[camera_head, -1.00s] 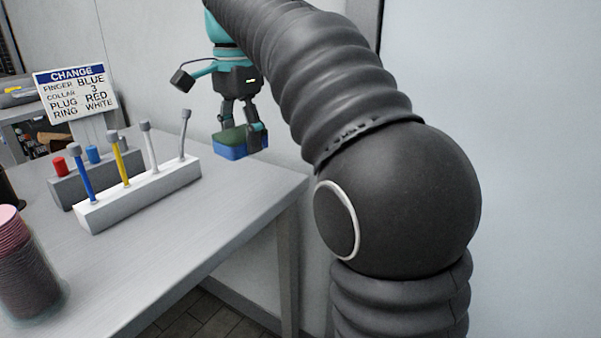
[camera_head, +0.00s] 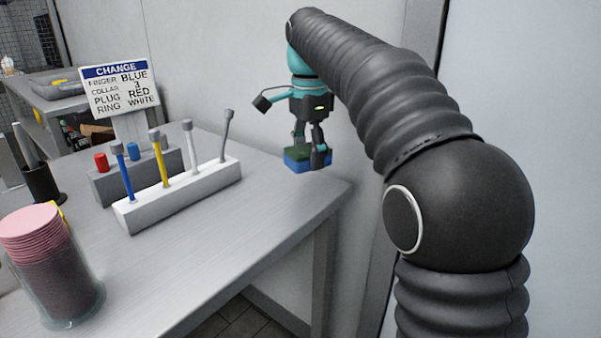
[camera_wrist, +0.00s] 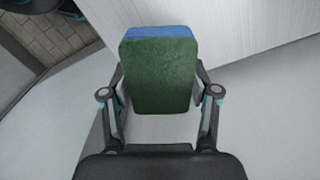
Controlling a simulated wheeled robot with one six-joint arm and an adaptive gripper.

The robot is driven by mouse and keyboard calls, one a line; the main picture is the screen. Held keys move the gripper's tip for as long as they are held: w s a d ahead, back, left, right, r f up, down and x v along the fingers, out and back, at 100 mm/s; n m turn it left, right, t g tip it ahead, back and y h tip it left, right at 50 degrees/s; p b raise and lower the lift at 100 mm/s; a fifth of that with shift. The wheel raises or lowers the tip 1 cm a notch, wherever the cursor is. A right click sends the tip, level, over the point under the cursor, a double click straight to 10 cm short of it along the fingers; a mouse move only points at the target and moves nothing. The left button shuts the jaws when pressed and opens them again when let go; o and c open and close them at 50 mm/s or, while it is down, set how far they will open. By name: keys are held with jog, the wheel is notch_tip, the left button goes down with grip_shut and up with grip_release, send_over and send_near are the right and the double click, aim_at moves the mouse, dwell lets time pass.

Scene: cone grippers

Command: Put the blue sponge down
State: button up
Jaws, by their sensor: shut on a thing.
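The blue sponge (camera_head: 307,162) has a blue body and a green top layer. My gripper (camera_head: 309,150) is shut on it near the far right corner of the table (camera_head: 225,230). In the wrist view the sponge (camera_wrist: 160,75) shows its green face between the two fingers (camera_wrist: 160,97), with a blue strip at its far end. That end overlaps the table edge in the picture, and pale floor or wall shows around the rest. I cannot tell whether the sponge touches the table.
A white rack (camera_head: 180,195) with blue, yellow, white and grey fingers stands left of the sponge. Behind it are a grey block (camera_head: 110,187) with red and blue plugs and a sign (camera_head: 120,90). The table's right front is clear.

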aim_at(300, 185)
jog(key=shift+w+a+f, duration=0.5)
jog(key=shift+a+f, duration=0.05)
jog(key=shift+a, duration=0.2)
jog(key=shift+a+f, duration=0.1)
jog(key=shift+f, duration=0.1)
jog(key=shift+f+b, duration=0.5)
jog(key=shift+f, duration=1.35)
jog(key=o, duration=1.2)
jog(key=shift+f, duration=0.15)
notch_tip(300, 185, up, 12)
jog(key=shift+f+p, duration=0.25)
jog(key=shift+p, duration=0.35)
jog(key=shift+r, duration=0.4)
